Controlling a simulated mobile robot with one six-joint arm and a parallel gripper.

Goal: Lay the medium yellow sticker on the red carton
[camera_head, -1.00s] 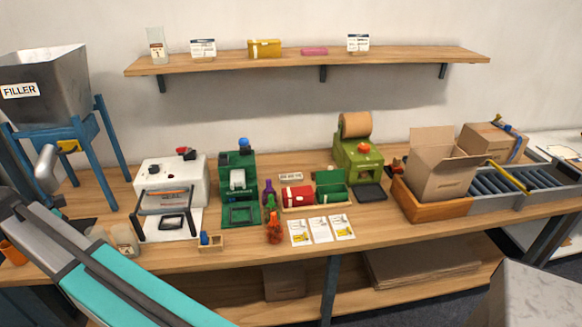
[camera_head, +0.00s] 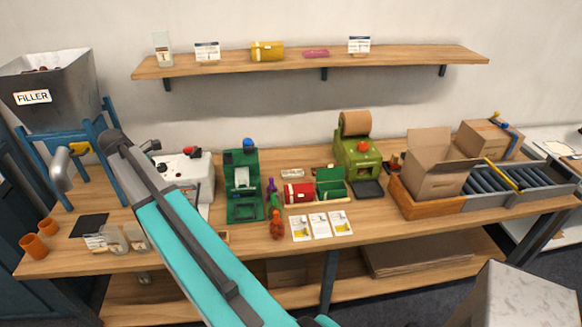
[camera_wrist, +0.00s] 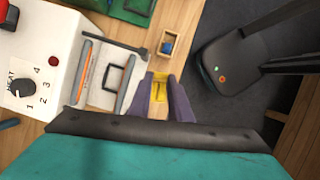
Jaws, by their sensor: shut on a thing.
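My gripper (camera_wrist: 163,100) shows in the wrist view with its two purple fingers shut on a small flat yellow piece, which looks like the yellow sticker (camera_wrist: 160,84). Its size and any print are too small to tell. In the head view my gripper is hidden behind my teal arm. The red carton (camera_head: 298,193) stands on the bench in the head view, in a shallow wooden tray beside an open green carton (camera_head: 331,186). My gripper is apart from the red carton, which is not in the wrist view.
Three white cards with yellow marks (camera_head: 320,226) lie in front of the cartons. A green press (camera_head: 243,185) and the white heat machine (camera_wrist: 42,60) stand to their left. A small wooden box (camera_wrist: 169,44) sits near the bench edge. Orange cups (camera_head: 34,247) stand far left.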

